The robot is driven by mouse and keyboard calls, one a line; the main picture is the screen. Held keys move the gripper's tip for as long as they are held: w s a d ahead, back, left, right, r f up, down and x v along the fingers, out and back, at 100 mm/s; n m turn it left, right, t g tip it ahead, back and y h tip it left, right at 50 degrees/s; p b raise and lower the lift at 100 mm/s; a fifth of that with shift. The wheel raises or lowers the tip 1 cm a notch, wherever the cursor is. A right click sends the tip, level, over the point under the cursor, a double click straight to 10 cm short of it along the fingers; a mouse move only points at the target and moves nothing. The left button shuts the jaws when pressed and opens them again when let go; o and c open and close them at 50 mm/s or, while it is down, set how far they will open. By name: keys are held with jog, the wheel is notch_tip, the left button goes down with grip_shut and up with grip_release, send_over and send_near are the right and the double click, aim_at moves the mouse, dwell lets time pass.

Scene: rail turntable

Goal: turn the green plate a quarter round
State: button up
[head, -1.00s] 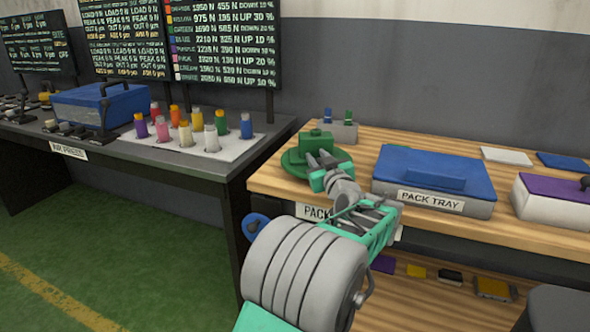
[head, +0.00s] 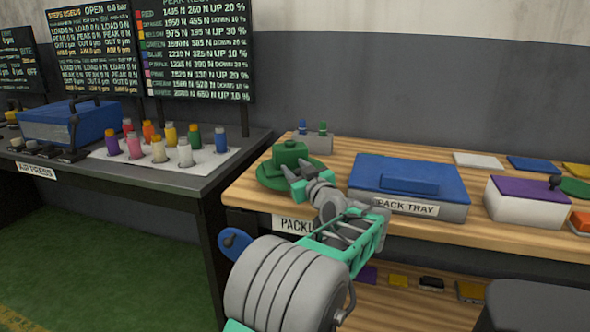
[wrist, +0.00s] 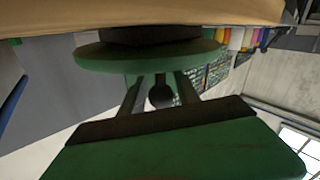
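The green plate (head: 265,179) is a round disc on the wooden packing bench, with a green block (head: 290,153) on top. In the wrist view the plate (wrist: 150,58) lies across the top, just ahead of my fingers. My gripper (head: 295,176) is at the plate's near right side and covers part of its rim. In the wrist view my gripper (wrist: 159,82) has its two fingers apart. A dark round knob (wrist: 160,94) on a thin stem shows between them, with a gap on each side. Whether the fingers touch the plate cannot be told.
The blue-lidded pack tray (head: 408,185) stands close right of my arm. A purple-topped box (head: 527,201) is further right. A grey holder (head: 315,143) with small pegs is behind the plate. Several coloured bottles (head: 165,145) stand on the left table.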

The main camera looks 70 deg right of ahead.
jog(key=shift+o, duration=0.8)
jog(key=shift+a, duration=0.1)
jog(key=v, duration=0.7)
jog(key=shift+s+a, duration=0.25)
